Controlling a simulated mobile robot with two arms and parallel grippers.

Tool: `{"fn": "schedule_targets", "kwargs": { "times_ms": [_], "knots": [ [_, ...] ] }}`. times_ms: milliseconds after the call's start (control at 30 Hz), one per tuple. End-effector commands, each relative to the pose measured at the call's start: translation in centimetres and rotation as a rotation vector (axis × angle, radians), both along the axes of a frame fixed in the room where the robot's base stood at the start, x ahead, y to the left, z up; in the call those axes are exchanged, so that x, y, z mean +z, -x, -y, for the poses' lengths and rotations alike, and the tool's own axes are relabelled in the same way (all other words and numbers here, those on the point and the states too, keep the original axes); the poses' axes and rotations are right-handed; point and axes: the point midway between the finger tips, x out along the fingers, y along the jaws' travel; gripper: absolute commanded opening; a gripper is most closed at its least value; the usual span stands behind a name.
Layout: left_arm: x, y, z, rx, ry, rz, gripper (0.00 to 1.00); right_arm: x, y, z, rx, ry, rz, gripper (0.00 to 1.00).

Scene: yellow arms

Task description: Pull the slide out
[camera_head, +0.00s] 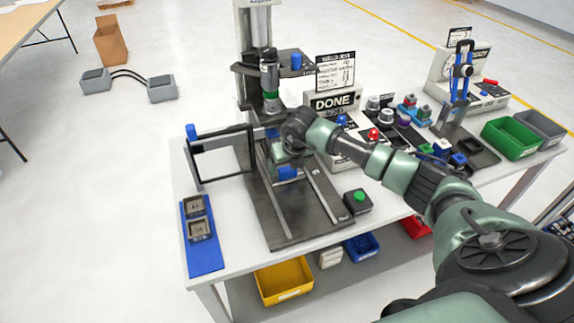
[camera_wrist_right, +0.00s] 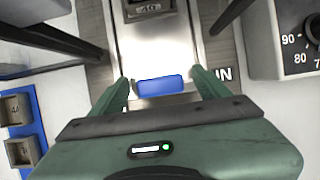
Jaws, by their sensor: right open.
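The press (camera_head: 268,70) stands at the back of the white table on a dark base plate with two light rails. The slide (camera_wrist_right: 155,50) is a bright metal plate between the rails, with a blue handle (camera_head: 287,173) at its near end. The handle also shows in the right wrist view (camera_wrist_right: 160,84). My right gripper (camera_head: 284,158) is over the rails at the handle. In the wrist view its two green fingers (camera_wrist_right: 164,82) are open, one on each side of the handle, with a gap visible on both sides. My left gripper is not in view.
A black frame (camera_head: 222,154) stands left of the rails, and a blue tray (camera_head: 205,262) lies at the table's left edge. A green-button box (camera_head: 358,201) sits right of the base. A DONE sign (camera_head: 333,102) stands behind. The front of the rails is clear.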

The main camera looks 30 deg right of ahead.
Motion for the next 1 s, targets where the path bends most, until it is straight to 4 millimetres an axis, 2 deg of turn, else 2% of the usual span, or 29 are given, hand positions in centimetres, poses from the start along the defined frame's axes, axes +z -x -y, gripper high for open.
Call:
{"fn": "schedule_targets", "kwargs": {
  "times_ms": [133, 400, 667, 700, 1000],
  "knots": [
    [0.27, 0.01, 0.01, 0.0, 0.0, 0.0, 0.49, -0.88, -0.31, 0.06, 0.002, 0.001, 0.0, 0.76],
    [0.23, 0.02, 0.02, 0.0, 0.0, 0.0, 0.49, -1.03, -0.38, 0.04, 0.002, 0.0, 0.001, 0.76],
    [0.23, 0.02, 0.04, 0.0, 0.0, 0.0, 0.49, -1.0, -0.38, 0.04, 0.002, 0.0, 0.001, 0.04],
    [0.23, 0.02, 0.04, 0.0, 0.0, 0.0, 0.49, -1.0, -0.38, 0.04, 0.002, 0.0, 0.001, 0.0],
    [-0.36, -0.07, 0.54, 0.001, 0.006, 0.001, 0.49, -1.2, -0.36, 0.92, 0.0, 0.0, 0.001, 0.0]
  ]
}}
